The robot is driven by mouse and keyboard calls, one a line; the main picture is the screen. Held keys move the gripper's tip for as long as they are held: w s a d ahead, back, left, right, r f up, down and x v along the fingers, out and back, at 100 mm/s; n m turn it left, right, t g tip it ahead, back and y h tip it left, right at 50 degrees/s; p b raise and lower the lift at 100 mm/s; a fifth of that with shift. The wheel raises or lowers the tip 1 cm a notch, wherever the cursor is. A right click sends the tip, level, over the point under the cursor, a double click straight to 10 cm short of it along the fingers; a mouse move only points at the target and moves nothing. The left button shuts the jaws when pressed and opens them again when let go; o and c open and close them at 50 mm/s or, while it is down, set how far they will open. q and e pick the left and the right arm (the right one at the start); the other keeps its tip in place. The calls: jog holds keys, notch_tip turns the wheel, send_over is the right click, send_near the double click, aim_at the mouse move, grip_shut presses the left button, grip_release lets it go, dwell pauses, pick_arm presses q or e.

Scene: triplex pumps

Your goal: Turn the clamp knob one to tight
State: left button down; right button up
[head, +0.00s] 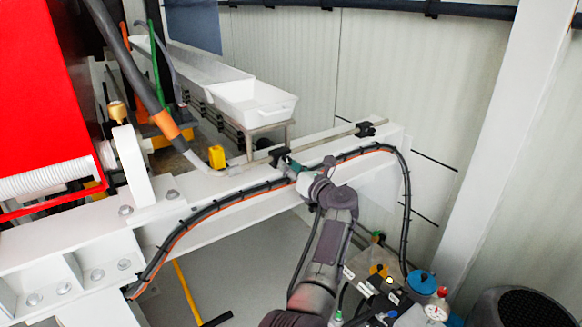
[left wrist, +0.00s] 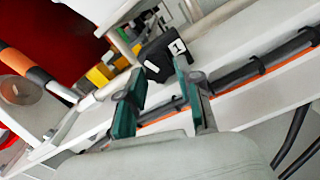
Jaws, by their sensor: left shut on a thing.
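Clamp knob one (head: 278,156) is a small black knob on top of the white beam (head: 230,183) in the head view. In the left wrist view this black knob (left wrist: 163,55) carries a white label with "1". My left gripper (head: 290,165) reaches it from the front right, and its green fingertips (left wrist: 157,82) stand on either side of the knob's near part. It is shut on the knob. The fingers partly hide the contact. A second black knob (head: 365,129) sits farther right on the beam. My right gripper is not in view.
A black and orange cable (head: 225,203) runs along the beam's front face close to my gripper. A white tray (head: 252,106) stands behind the beam. A yellow block (head: 217,156) and a thick grey hose (head: 140,70) are to the left.

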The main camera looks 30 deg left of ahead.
pick_arm(q)
jog(key=m+p, duration=0.2)
jog(key=m, duration=0.3)
jog(key=m+p, duration=0.3)
jog(key=m, duration=0.3)
jog(key=r+m+p, duration=0.1)
jog(key=m+p, duration=0.2)
jog(key=m, duration=0.2)
jog(key=shift+s, duration=0.1)
jog(key=m+p, duration=0.2)
jog(key=m, duration=0.3)
jog(key=shift+m+p, duration=0.35)
jog(key=shift+m, duration=0.05)
jog(key=c, duration=0.8)
grip_release()
jog(key=shift+f, duration=0.1)
jog(key=shift+o, duration=0.2)
